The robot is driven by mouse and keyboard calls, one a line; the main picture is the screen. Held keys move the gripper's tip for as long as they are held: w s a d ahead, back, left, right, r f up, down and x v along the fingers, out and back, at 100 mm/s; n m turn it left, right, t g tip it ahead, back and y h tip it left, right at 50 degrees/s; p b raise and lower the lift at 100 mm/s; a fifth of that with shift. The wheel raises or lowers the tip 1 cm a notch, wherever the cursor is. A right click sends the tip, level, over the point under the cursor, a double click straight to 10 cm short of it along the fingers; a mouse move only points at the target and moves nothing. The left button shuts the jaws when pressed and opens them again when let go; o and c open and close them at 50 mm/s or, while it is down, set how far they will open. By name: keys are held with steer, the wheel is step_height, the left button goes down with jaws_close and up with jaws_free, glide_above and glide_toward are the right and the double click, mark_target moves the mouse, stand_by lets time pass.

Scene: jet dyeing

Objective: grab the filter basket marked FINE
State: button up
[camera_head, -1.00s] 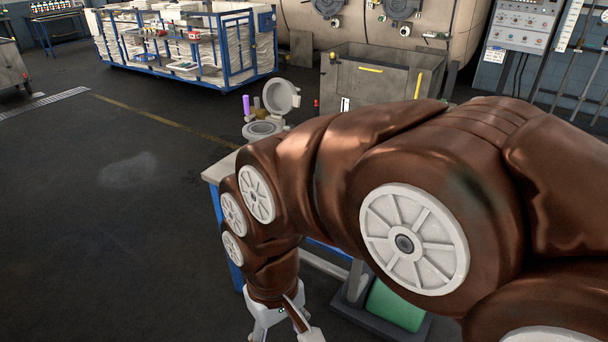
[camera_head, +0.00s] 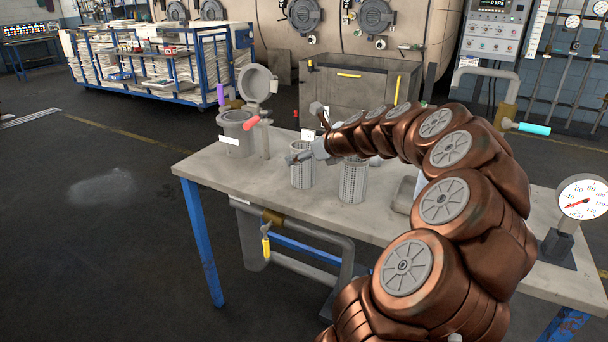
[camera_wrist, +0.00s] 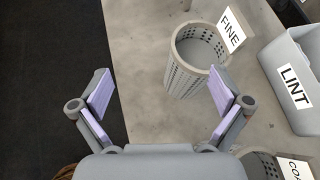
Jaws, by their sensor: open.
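The filter basket marked FINE (camera_wrist: 196,80) is a grey perforated cylinder, open at the top, with a white FINE tag (camera_wrist: 231,30) at its rim. In the head view I take it to be the left one of two mesh baskets (camera_head: 303,174) on the bench. My gripper (camera_wrist: 160,90) is open and empty, its fingers with lilac pads. In the wrist view the basket lies ahead, right of the middle between the fingers. The right finger overlaps its edge in the picture; I cannot tell whether they touch. In the head view my gripper (camera_head: 309,134) is above the baskets.
A second basket, its tag partly cut off (camera_wrist: 263,166), stands close by. A grey bin marked LINT (camera_wrist: 283,64) is to the right.

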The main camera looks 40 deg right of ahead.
mark_target(296, 145)
steer(key=shift+w+d+f+m+h+b, duration=0.3)
steer(key=shift+w+d+f+m, duration=0.25)
steer(key=shift+w+d+f, duration=0.7)
steer(key=shift+w+d+f+m+h+b, duration=0.25)
steer(key=shift+w+d+f+m, duration=0.3)
steer(key=shift+w+d+f, duration=0.7)
steer(key=shift+w+d+r, duration=0.1)
steer(key=shift+w+r, duration=0.15)
steer(key=shift+w, duration=0.05)
steer(key=c, duration=1.3)
steer(key=shift+r, duration=0.1)
steer(key=shift+c, duration=0.2)
steer(key=shift+s+r+p, duration=0.15)
steer(key=shift+r+p, duration=0.25)
steer(key=shift+r, duration=1.3)
steer(key=s+a+r, duration=0.1)
steer(key=s+a, duration=0.7)
steer(key=s, duration=0.5)
steer(key=shift+s+r, duration=0.2)
steer(key=shift+s, duration=0.05)
